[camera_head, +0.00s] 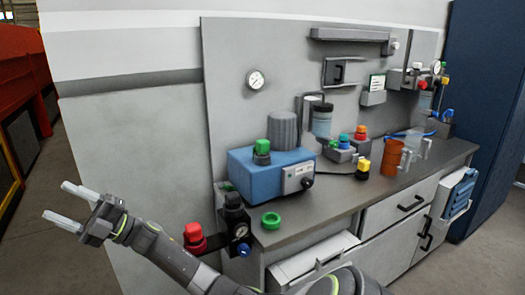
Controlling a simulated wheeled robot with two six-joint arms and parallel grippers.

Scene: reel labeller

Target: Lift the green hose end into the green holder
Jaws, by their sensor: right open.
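A green-topped piece with a dark grey body (262,148) stands upright on the blue machine's left end. A green ring (271,220) lies flat near the front edge of the grey counter (338,195). I cannot tell for certain which of these is the hose end and which is the holder; no hose shows clearly on either. My left gripper is not in view.
The blue machine (262,178) sits behind the ring. A red knob (194,235) and a black gauge unit (236,222) stand at the counter's left end. A yellow-topped piece (363,166) and an orange mug (392,157) stand farther right. The counter around the ring is mostly clear.

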